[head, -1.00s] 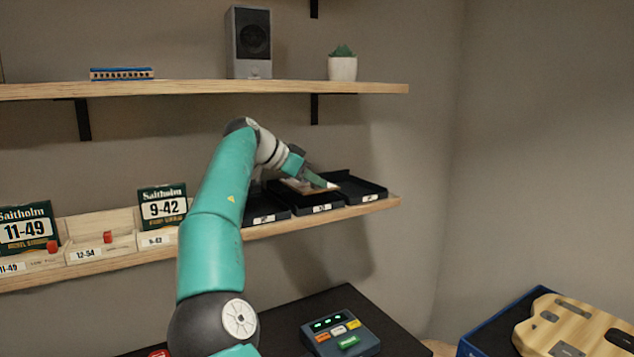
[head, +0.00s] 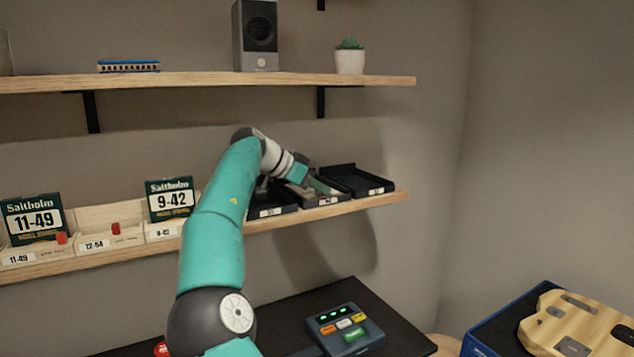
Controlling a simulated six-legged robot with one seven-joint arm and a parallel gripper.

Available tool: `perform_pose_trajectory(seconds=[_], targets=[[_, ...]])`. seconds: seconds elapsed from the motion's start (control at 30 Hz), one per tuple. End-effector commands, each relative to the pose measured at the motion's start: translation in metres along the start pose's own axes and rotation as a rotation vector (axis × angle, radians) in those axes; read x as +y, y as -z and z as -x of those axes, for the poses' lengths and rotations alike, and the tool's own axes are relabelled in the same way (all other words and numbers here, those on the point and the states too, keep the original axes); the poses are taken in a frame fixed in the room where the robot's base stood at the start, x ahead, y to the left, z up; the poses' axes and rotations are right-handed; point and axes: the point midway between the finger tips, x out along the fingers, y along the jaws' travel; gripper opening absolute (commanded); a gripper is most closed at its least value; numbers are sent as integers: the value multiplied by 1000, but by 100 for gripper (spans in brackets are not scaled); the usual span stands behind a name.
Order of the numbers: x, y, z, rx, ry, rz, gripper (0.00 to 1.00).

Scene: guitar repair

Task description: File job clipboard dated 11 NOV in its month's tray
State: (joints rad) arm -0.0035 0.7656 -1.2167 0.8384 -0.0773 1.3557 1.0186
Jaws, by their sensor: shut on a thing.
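Three black trays stand side by side at the right end of the lower shelf: a left tray (head: 272,211), a middle tray (head: 327,201) and a right tray (head: 376,191). Their white front labels are too small to read. My gripper (head: 319,187) is at the middle tray, reaching down into it, shut on the clipboard (head: 300,191). The clipboard shows only as a small greyish patch low in the middle tray, mostly hidden by my gripper and the tray's front. Its date cannot be read. The right tray looks empty; my arm partly covers the left tray.
The lower shelf (head: 120,257) also holds string packs marked 11-49 (head: 35,218) and 9-42 (head: 170,198) in wooden bins. The upper shelf (head: 200,81) overhangs, with a speaker (head: 257,35) and plant (head: 349,57). A keypad device (head: 345,329) sits below.

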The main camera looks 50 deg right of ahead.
Motion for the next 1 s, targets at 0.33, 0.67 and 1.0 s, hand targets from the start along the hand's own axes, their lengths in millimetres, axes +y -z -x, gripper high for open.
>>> perform_pose_trajectory(seconds=[0.33, 0.67, 1.0], targets=[[0, 0, 0, 1, 0, 0, 37], [0, 0, 0, 0, 0, 0, 45], [0, 0, 0, 0, 0, 0, 45]])
